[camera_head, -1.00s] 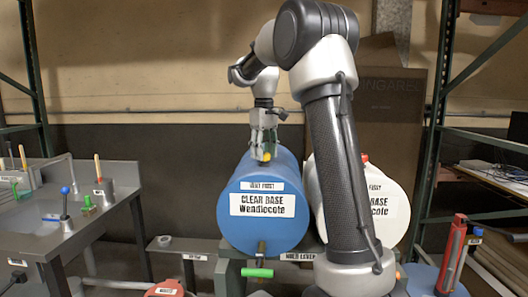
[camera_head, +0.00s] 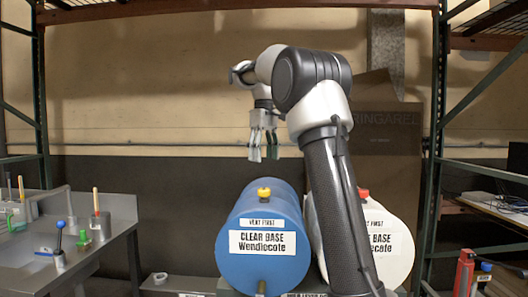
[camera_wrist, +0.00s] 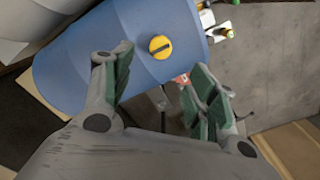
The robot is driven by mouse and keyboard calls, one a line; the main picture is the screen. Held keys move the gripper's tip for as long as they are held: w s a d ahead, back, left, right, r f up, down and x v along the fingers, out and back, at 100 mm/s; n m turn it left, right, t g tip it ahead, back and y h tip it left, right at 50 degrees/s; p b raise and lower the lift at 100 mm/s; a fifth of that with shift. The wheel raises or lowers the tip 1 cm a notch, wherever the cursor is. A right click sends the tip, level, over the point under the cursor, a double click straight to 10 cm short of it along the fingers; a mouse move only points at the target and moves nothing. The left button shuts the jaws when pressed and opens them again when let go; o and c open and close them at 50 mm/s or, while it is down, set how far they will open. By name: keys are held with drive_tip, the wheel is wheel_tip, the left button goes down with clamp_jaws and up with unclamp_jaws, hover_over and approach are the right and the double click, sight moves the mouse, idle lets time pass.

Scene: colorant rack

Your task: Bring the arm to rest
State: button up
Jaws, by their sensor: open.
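My gripper (camera_head: 264,146) hangs from the bent arm above the blue drum, fingers pointing down, open and empty. A clear gap lies between the fingertips and the drum. The blue drum (camera_head: 262,215) lies on its side, with a label reading "CLEAR BASE Wendlocote" on its front end. A yellow cap (camera_head: 264,192) sits on top of it. In the wrist view the green-padded fingers (camera_wrist: 158,95) are spread apart, and the yellow cap (camera_wrist: 160,46) shows beyond them on the blue drum (camera_wrist: 120,50).
A white drum (camera_head: 385,240) with a red cap (camera_head: 364,193) lies right of the blue one, partly behind my arm. A grey bench (camera_head: 115,215) with coloured handles stands at left. A red device (camera_head: 464,272) is at lower right. Shelf posts (camera_head: 440,130) flank the area.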

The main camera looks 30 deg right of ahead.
drive_tip(key=shift+r, duration=0.55)
drive_tip(key=shift+m+t, duration=0.3)
drive_tip(key=shift+m, duration=0.4)
drive_tip(key=f, duration=0.1)
drive_tip(key=w+f, duration=0.1)
drive_tip(key=f, duration=0.3)
drive_tip(key=shift+w+d+f, duration=0.1)
drive_tip(key=shift+w, duration=0.15)
drive_tip(key=shift+s+a+f+m, duration=0.25)
drive_tip(key=shift+s+f+m, duration=0.05)
drive_tip(key=shift+s+f, duration=0.75)
drive_tip(key=s+a+f+t, duration=0.1)
drive_tip(key=s+a+f, duration=0.1)
drive_tip(key=s, duration=0.8)
drive_tip(key=s+a+f+t, duration=0.1)
drive_tip(key=s+f, duration=0.4)
drive_tip(key=s, duration=0.5)
drive_tip(key=s+a+f+t, duration=0.1)
drive_tip(key=s+a+f, duration=0.2)
drive_tip(key=s, duration=0.7)
drive_tip(key=shift+s+a+f+t, duration=0.25)
drive_tip(key=shift+a+t, duration=0.15)
drive_tip(key=shift+a, duration=0.2)
